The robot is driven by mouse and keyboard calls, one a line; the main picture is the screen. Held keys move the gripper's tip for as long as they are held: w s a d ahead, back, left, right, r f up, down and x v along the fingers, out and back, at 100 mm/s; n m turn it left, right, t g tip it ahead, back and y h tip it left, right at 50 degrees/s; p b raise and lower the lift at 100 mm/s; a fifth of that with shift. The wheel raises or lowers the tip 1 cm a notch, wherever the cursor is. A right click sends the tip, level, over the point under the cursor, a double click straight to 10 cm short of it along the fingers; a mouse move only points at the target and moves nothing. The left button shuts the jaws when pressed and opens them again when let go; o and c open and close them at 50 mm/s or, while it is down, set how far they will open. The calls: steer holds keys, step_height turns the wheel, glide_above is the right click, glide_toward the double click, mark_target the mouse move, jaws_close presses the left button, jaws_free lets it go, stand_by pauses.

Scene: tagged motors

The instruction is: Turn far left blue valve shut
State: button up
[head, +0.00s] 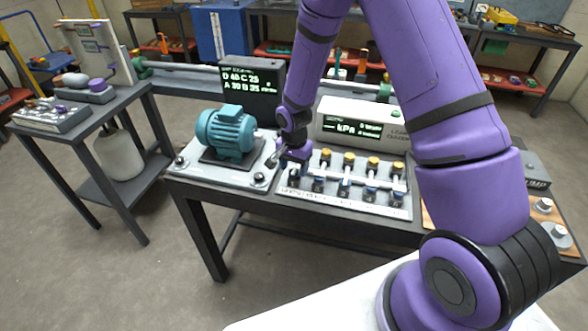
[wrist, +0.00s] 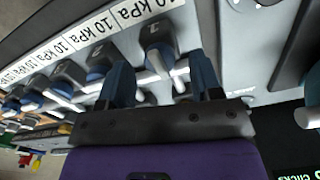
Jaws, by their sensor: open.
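The valve panel (head: 345,204) lies on the dark bench and carries a row of valves with blue-grey bodies along its front and yellow knobs behind. The far left valve (head: 294,177) is partly hidden by my gripper (head: 291,158) in the head view. In the wrist view my gripper (wrist: 162,66) is open, with one finger on each side of the end valve (wrist: 161,32). That valve's pale handle sticks out between the fingers; I cannot tell whether the fingers touch it. The neighbouring valve (wrist: 101,57) is close beside one finger.
A teal motor (head: 228,132) on a grey plate (head: 205,180) stands left of the panel.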

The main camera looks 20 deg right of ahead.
steer(key=shift+f, duration=0.65)
steer(key=shift+c, duration=0.4)
steer(key=c, duration=0.8)
steer(key=shift+c, duration=0.2)
